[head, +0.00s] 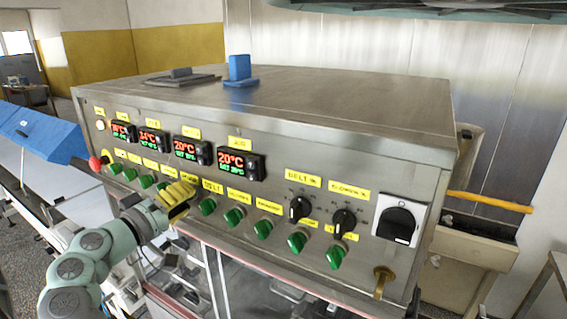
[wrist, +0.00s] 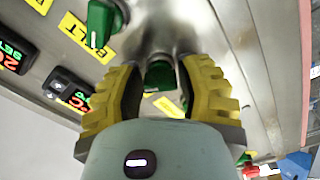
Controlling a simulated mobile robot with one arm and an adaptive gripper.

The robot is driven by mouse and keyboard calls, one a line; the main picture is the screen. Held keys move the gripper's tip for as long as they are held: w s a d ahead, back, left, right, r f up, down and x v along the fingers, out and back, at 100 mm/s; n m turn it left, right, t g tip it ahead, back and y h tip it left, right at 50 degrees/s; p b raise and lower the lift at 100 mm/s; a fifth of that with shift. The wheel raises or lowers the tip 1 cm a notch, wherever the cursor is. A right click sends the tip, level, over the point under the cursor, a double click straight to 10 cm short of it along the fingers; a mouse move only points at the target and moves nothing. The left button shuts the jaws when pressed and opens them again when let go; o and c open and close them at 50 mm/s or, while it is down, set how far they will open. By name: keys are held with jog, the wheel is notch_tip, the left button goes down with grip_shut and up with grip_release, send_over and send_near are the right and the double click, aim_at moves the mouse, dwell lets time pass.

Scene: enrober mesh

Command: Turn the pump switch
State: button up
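The control panel (head: 330,262) carries a row of green rotary switches under yellow labels. My gripper (head: 180,200), with yellow ribbed fingers, is at the panel just left of the switch under the BELT label (head: 213,186). In the wrist view a green switch (wrist: 160,75) sits between the two open fingers (wrist: 160,84), with a gap visible on each side. I cannot read its label, so I cannot tell whether it is the pump switch. My gripper hides this switch in the head view. Another green switch (wrist: 101,24) stands beside it, close to a BELT label.
Red-lit temperature displays (head: 238,162) stick out above the switches. Black dials (head: 300,209), a large black main switch (head: 398,222) and a brass key-like part (head: 382,280) are to the right. A red button (head: 95,163) is at the far left.

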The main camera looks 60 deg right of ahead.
grip_shut()
jog(key=shift+a+n, duration=0.1)
jog(key=shift+n, duration=0.2)
jog(key=shift+w+n+b, duration=0.1)
jog(key=shift+n+b, duration=0.7)
jog(key=n, duration=0.2)
jog(key=shift+n, duration=0.4)
jog(key=n+p, duration=0.1)
jog(key=n, duration=0.3)
jog(key=shift+n+p, duration=0.5)
jog(key=shift+n, duration=1.2)
